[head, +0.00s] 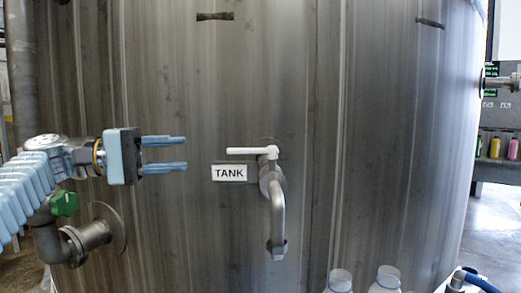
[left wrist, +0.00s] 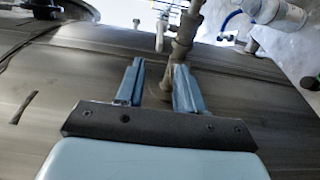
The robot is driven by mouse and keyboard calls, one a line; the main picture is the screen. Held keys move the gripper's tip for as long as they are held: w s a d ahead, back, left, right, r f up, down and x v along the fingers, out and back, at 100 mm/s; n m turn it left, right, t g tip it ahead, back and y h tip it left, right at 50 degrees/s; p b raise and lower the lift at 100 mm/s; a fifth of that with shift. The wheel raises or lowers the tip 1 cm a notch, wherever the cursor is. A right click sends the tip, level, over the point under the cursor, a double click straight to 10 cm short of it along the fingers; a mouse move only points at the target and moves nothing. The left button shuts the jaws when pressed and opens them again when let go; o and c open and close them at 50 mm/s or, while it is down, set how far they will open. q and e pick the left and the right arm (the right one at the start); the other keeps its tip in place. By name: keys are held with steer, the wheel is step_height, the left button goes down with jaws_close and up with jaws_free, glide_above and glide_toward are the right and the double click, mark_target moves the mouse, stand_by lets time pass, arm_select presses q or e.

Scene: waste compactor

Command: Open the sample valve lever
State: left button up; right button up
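The sample valve (head: 275,190) sticks out of the tank wall, with a spout that bends down. Its white lever (head: 250,151) lies horizontal, pointing left from the valve top, above and beside a TANK label (head: 230,173). My left gripper (head: 185,153) is left of the lever, at about its height in the picture. Its two blue fingers are apart and point right toward the lever, with a gap before the lever's free end. In the left wrist view the open fingers (left wrist: 158,80) hold nothing, and metal piping (left wrist: 186,35) shows beyond them. My right gripper is not in view.
The curved metal tank wall (head: 400,130) fills most of the view. A pipe with a green valve handle (head: 65,203) sits below my left arm. Clear bottles (head: 340,281) stand at the bottom, below and right of the spout. A shelf with coloured bottles (head: 495,148) is far right.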

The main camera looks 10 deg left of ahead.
mark_target(243, 151)
arm_select(q)
steer(key=x, duration=1.3)
steer(key=shift+d+p, duration=0.1)
steer(key=shift+p, duration=0.25)
steer(key=shift+c, duration=0.4)
jaws_close()
